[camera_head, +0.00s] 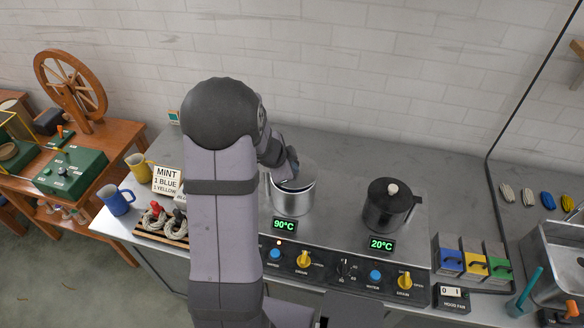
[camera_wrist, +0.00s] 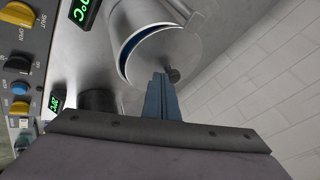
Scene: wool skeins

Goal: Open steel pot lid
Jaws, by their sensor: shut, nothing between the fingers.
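The steel pot (camera_head: 293,196) stands on the left burner of the steel stove, beside the 90°C display. Its lid (camera_wrist: 185,55) is ajar: in the wrist view a crescent of blue shows between the lid and the pot rim. The lid has a small dark knob (camera_wrist: 173,75). My gripper (camera_wrist: 160,80) is shut and empty, its fingertips at the lid beside the knob; I cannot tell whether they touch it. In the head view my arm hides part of the pot and lid.
A black pot (camera_head: 385,212) with a pale knob stands on the right burner by the 20°C display. Knobs and buttons line the stove front. Mugs, a MINT sign (camera_head: 167,180) and skeins on a rack (camera_head: 160,240) stand left. Colored boxes (camera_head: 472,262) stand right.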

